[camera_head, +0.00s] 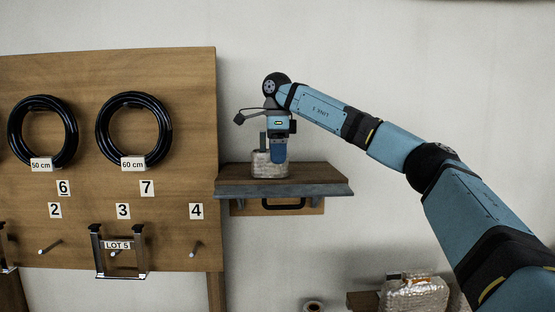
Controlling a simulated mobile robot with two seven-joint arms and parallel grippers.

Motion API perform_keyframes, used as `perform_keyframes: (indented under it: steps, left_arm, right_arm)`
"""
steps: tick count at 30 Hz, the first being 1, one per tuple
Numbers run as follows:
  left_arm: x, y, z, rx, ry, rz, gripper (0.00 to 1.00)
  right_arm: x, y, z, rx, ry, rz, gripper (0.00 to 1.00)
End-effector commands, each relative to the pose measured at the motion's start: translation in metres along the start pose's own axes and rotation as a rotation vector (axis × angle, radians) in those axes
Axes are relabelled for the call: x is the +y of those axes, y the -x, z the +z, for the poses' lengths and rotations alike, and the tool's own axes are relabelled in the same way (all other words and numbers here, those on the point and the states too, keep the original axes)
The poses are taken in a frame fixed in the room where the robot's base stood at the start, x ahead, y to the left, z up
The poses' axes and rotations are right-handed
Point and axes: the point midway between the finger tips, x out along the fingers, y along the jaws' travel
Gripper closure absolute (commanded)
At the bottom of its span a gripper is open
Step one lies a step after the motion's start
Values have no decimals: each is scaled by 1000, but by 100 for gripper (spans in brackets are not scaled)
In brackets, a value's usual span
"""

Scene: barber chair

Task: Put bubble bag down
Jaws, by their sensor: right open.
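A silvery bubble bag (265,167) stands upright on a small wooden shelf (325,184) with a grey front edge. My right gripper (278,154) points down at the bag from above, with its arm coming in from the right. The jaws are open, and one blue finger overlaps the bag's upper right part. The other finger shows at the bag's upper left. I cannot tell whether the fingers touch the bag. My left gripper is not in view.
A wooden board (185,110) at left holds black hose coils (133,100), numbered labels, pegs and a LOT 5 bracket (118,258). Another bubble-wrapped package (415,293) lies at the lower right. A tape roll (313,306) shows at the bottom. The shelf's right part is bare.

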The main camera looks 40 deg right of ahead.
Motion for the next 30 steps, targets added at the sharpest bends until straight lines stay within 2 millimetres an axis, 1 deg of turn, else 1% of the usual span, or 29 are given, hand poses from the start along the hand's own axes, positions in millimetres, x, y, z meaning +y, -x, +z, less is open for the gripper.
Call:
perform_keyframes:
  steps: [1,3,6,9,15,21,30]
  left_arm:
    - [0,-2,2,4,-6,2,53]
    - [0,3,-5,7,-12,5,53]
    - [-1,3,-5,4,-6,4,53]
    - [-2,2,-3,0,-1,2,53]
    - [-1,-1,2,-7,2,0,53]
    - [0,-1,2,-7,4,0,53]
    - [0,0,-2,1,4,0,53]
  right_arm:
    - [0,8,1,-3,0,-2,0]
    - [0,27,0,-2,0,-4,0]
    - [0,46,0,-1,-2,-5,0]
    - [0,64,0,-1,-2,-5,0]
    - [0,91,1,1,-1,-3,0]
    - [0,104,0,0,0,-1,0]
    - [0,105,0,0,1,-1,0]
